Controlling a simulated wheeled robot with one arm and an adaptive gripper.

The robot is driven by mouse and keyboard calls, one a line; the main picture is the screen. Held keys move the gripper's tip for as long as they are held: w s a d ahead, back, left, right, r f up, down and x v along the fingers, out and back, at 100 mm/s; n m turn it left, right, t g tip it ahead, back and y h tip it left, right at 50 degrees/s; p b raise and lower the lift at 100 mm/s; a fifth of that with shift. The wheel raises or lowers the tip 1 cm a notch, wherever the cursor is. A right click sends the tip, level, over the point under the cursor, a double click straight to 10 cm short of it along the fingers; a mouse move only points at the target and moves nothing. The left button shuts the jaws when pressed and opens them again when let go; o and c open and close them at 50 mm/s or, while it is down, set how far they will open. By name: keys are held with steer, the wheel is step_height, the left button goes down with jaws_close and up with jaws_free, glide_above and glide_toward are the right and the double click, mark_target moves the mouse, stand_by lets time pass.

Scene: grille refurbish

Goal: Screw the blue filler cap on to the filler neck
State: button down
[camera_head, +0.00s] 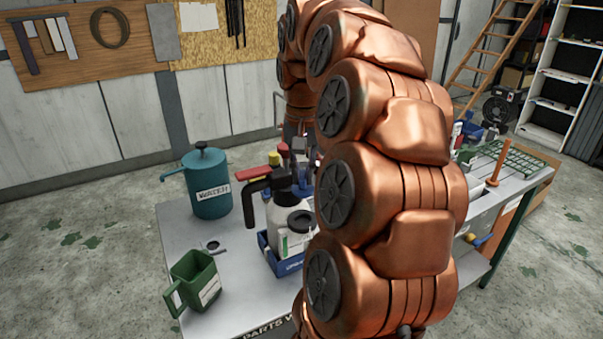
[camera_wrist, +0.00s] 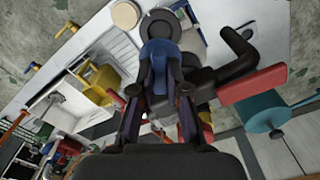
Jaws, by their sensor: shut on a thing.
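In the wrist view, my gripper (camera_wrist: 160,84) has its two dark fingers closed on either side of a blue part (camera_wrist: 158,55), which looks like the blue filler cap. A black round piece (camera_wrist: 160,27) shows just beyond the blue part; I cannot tell whether they touch. I cannot make out the filler neck for certain.
A teal WATER can (camera_head: 208,190) and a green jug (camera_head: 194,280) stand to the left. A yellow object (camera_wrist: 100,85) and a red handle (camera_wrist: 252,85) flank the gripper.

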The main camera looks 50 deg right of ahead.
mark_target(302, 191)
steer(key=shift+f+b, duration=1.75)
steer(key=shift+f, duration=1.15)
steer(key=shift+b, duration=0.6)
steer(key=shift+f+b, duration=0.75)
steer(key=shift+f, duration=0.45)
steer(key=c, duration=1.1)
jaws_free()
steer(key=shift+r, duration=0.15)
steer(key=shift+r, duration=3.65)
steer(key=shift+a, duration=0.1)
